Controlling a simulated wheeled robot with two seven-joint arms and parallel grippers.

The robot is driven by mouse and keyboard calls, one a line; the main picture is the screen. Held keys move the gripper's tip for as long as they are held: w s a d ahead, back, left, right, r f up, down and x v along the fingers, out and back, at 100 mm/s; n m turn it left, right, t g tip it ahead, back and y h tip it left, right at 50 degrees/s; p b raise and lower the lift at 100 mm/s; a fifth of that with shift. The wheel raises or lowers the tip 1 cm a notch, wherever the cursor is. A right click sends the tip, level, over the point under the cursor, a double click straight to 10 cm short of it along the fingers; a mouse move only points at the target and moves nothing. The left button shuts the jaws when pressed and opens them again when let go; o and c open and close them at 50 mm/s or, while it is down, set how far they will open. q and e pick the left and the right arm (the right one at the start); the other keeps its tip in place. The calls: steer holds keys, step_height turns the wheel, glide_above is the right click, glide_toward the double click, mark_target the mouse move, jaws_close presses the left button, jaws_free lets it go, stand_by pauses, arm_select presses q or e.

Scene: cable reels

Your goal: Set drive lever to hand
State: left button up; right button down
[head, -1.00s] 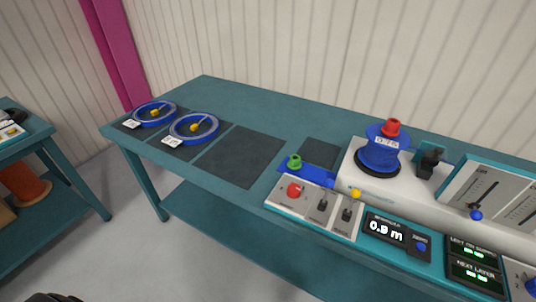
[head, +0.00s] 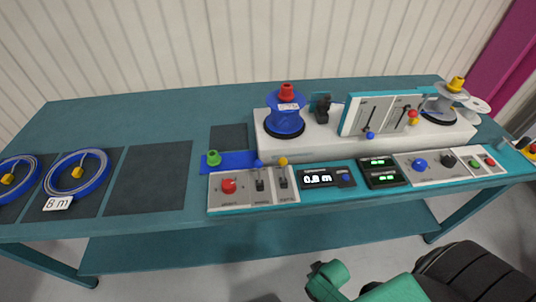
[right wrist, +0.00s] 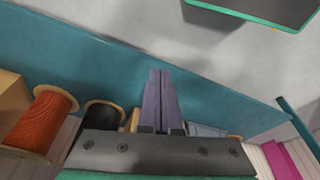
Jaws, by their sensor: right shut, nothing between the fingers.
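A front control panel (head: 238,199) on the bench carries a red button (head: 229,186) and two upright levers. One lever has a blue knob (head: 258,163), the other a yellow knob (head: 283,160). Their labels are too small to read, so I cannot tell which is the drive lever. An upright slotted panel (head: 391,115) behind has further levers with blue and red knobs. My right gripper (right wrist: 160,74) is shut and empty in the right wrist view, away from the panel levers. Part of my right arm shows low in the head view. My left gripper is out of view.
A blue reel (head: 286,119) stands on the white machine; a grey reel (head: 445,104) is at its right end. Blue coils (head: 77,173) lie on dark mats at left. The right wrist view shows an orange spool (right wrist: 42,120) beside a teal edge.

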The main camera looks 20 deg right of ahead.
mark_target(259, 173)
steer(key=w+a+r+m+t+y+p, duration=0.1)
steer(key=w+r, duration=0.4)
steer(key=r, duration=0.6)
steer(key=w+a+r+m+t+y+p, duration=0.2)
steer(key=w+a+r+m+t, duration=0.1)
steer(key=r, duration=0.9)
steer(key=w+a+r+m+t+y+p, duration=0.2)
steer(key=w+r, duration=0.5)
steer(key=r, duration=0.4)
steer(key=shift+w+a+r+m+t+y, duration=0.1)
steer(key=shift+a+r+m+t+y, duration=0.15)
steer(key=shift+a, duration=0.2)
steer(key=shift+w+a+r+m+t+y, duration=0.1)
steer(key=shift+a+m+t, duration=0.15)
steer(key=shift+a+t, duration=0.15)
steer(key=d+r+m+t, duration=0.1)
steer(key=d+m, duration=0.1)
steer(key=m, duration=0.1)
steer(key=w+d+r+m+t, duration=0.1)
steer(key=m+t, duration=0.1)
steer(key=m, duration=0.1)
steer(key=w+d+r+m+t, duration=0.1)
steer(key=d+m, duration=0.1)
steer(key=shift+w+d+r+m+t+y+p, duration=0.15)
steer(key=shift+d+m+t+y+p, duration=0.15)
steer(key=shift+m+t, duration=0.1)
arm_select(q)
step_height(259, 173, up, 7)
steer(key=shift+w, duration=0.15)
